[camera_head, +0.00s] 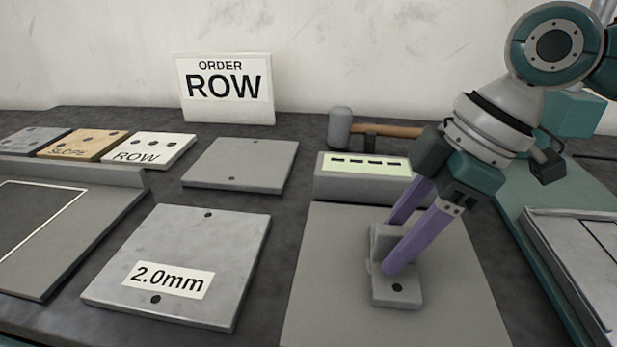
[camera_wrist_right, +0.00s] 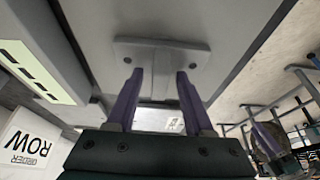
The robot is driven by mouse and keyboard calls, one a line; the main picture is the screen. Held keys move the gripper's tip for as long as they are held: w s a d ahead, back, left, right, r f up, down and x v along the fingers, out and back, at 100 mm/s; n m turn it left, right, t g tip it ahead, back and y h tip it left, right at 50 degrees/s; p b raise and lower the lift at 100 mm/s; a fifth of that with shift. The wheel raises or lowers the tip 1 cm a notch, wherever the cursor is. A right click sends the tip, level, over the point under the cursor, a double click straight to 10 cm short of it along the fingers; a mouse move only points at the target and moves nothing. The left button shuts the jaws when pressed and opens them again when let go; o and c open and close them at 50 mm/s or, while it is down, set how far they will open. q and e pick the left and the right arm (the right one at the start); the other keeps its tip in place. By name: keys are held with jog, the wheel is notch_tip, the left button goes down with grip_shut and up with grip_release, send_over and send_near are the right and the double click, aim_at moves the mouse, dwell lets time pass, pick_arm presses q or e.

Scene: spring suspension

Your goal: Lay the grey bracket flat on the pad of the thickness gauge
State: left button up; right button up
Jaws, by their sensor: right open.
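The gauge's raised block (camera_head: 330,186) has a pale display with several dashes. My right gripper (camera_head: 390,248) reaches down from the upper right with purple fingers at the bracket. In the wrist view the fingers are apart, their tips near the bracket's edge; contact is unclear.
A plate marked 2.0mm (camera_head: 185,250) and a plain grey plate (camera_head: 240,165) lie left of the gauge. An ORDER ROW sign (camera_head: 224,110) stands at the back wall. A hammer (camera_head: 341,128) lies behind the gauge. A metal-topped fixture (camera_head: 570,245) stands at right.

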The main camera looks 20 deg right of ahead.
jog(key=p+v, duration=0.1)
jog(key=v, duration=1.1)
jog(key=shift+r+p, duration=0.15)
jog(key=shift+p, duration=0.25)
